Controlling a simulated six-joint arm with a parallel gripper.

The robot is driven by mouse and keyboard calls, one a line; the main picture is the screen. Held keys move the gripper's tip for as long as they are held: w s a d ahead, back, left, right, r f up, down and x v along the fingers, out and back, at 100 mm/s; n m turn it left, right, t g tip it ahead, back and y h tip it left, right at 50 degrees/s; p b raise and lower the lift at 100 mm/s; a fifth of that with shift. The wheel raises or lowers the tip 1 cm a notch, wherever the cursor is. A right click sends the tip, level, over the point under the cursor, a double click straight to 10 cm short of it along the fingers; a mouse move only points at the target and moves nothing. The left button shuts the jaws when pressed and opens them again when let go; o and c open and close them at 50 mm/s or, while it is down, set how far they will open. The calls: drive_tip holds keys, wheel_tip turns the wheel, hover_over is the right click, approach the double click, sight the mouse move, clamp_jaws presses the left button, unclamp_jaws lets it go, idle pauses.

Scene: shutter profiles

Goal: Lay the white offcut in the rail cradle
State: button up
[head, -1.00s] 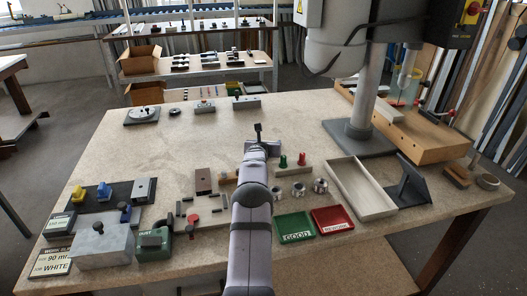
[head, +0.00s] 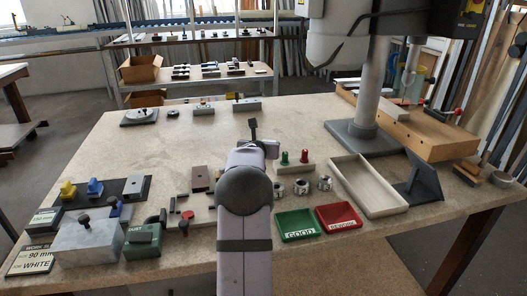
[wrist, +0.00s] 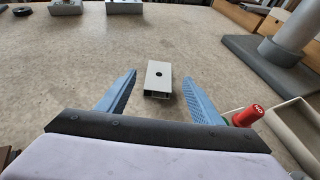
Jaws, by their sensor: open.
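A pale grey-white hollow block with a dark hole on top, which looks like the white offcut (wrist: 158,73), lies on the table in the wrist view. My gripper (wrist: 160,78) is open, with its blue fingers on either side of the block's near end and a gap at each side. I cannot tell for sure which fixture is the rail cradle; a pale plate with dark upright pieces (head: 203,214) stands left of my arm.
A red peg (wrist: 247,115) stands close to my right finger. A pale tray (head: 368,185), green tray (head: 296,225) and red tray (head: 338,217) lie to the right. A grey block (head: 88,241) and green box (head: 143,240) stand at left.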

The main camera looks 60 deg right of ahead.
drive_tip(key=shift+o, duration=0.4)
drive_tip(key=shift+v, duration=0.9)
